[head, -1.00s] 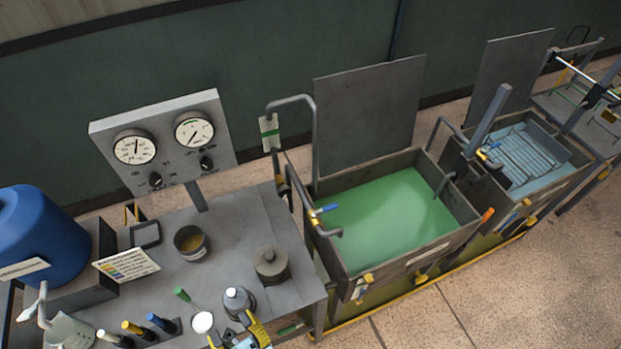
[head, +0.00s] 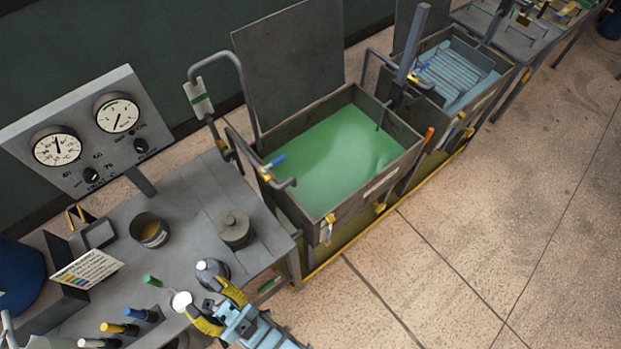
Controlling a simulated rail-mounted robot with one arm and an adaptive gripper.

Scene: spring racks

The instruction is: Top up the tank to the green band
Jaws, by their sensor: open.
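The tank (head: 318,212) is an open grey box of green liquid with a raised lid panel behind it. Its liquid (head: 325,150) lies below the rim. A tap with a blue lever (head: 274,161) and bent spout hangs over its left edge. A pale plate with a green band (head: 198,98) is fixed to the pipe behind the tank's left side.
A second tank (head: 455,75) with bluish liquid and a rack stands at the back right. The bench (head: 190,205) holds a lidded pot (head: 235,228), an open tin (head: 150,230), several coloured-handled tools and a two-dial gauge panel (head: 85,130). The floor (head: 480,220) at right is clear.

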